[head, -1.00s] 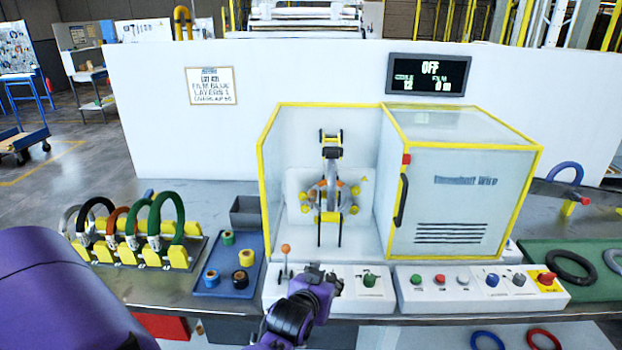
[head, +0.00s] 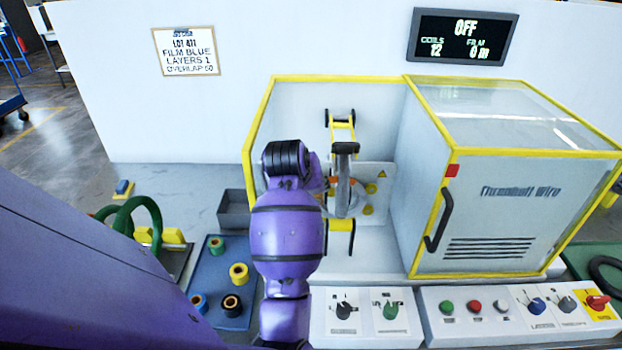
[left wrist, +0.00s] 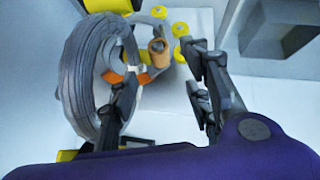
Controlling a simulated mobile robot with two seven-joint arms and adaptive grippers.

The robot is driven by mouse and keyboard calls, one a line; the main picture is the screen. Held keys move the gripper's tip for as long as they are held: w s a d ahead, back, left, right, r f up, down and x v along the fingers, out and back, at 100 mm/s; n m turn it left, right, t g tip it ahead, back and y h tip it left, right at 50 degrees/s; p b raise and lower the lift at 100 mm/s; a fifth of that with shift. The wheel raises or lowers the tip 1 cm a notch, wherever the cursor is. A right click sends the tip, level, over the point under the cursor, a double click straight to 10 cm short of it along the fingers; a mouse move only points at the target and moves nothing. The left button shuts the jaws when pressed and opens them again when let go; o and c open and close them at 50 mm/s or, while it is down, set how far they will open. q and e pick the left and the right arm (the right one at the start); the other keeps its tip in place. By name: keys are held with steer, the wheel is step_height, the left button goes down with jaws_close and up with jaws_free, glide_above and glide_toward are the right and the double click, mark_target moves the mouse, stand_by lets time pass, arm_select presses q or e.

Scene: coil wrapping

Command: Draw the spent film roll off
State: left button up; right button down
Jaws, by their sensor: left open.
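A small brown roll (left wrist: 158,50), which looks like a bare film core, sits on the ring of the wrapping machine, beside a grey wire coil (left wrist: 85,80). My left gripper (left wrist: 158,70) is open, its two dark fingers on either side of the roll's near end; I cannot tell if they touch it. In the head view my left arm reaches into the open machine bay, and its wrist hides the gripper and the roll. The coil (head: 349,198) stands upright in the ring there. My right gripper is not in view.
A blue tray (head: 222,255) with several film rolls lies left of the bay, near an empty grey bin (head: 234,210). The glazed guard (head: 500,200) stands at right. Control panels (head: 465,335) line the front. The display (head: 462,37) reads OFF, film 0 m.

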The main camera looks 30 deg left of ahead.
mark_target(318, 197)
arm_select(q)
steer(key=shift+x, duration=3.65)
steer(key=shift+d, duration=0.1)
jaws_close()
